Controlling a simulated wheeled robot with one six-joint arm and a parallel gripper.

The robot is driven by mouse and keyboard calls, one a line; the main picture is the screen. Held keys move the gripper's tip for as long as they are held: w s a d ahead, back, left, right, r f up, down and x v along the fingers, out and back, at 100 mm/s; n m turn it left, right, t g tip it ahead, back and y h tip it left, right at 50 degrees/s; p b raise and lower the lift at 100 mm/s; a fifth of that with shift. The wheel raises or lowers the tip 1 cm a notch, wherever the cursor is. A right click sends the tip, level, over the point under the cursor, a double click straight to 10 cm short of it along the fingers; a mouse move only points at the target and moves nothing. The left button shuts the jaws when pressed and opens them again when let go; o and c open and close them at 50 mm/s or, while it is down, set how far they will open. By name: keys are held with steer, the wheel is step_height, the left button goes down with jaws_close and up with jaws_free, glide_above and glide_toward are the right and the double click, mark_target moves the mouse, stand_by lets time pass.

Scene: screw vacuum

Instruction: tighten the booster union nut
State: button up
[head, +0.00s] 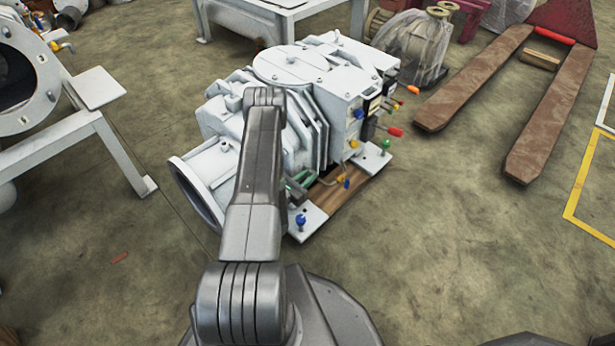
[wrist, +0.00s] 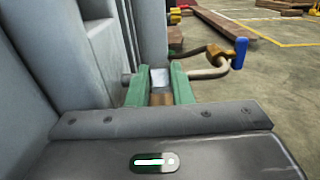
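The pale vacuum booster (head: 290,65) stands on a wooden base, its open round flange (head: 195,195) facing front left. A thin metal pipe (wrist: 205,73) with a brass valve (wrist: 222,53) and blue handle (wrist: 240,52) is low beside it; the blue handle also shows in the head view (head: 347,184). My gripper (wrist: 158,78) has green fingers, standing apart at this pipe, close to the booster's side. A small silvery face (wrist: 160,77) shows between them, perhaps the union nut. Whether the fingers press on it I cannot tell.
Red and yellow handles (head: 395,131) stick out from the booster's right side. A blue-topped bolt (head: 301,220) stands on the front mounting plate. Rusty forks (head: 475,80) lie at the right, a white frame (head: 75,140) stands at the left.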

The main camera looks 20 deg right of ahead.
jaws_close()
steer(key=shift+r+y+p, duration=0.3)
steer(key=shift+y+p, duration=0.1)
steer(key=shift+p, duration=0.15)
steer(key=shift+d+r+g+y+p, duration=0.15)
steer(key=shift+g+y+p, duration=0.25)
steer(key=shift+y, duration=0.2)
steer(key=shift+f+y, duration=0.2)
steer(key=shift+y, duration=0.1)
steer(key=o, duration=0.8)
jaws_free()
steer(key=p+v, duration=0.3)
steer(key=v, duration=1)
steer(key=shift+a+r, duration=0.15)
steer(key=shift+a, duration=0.25)
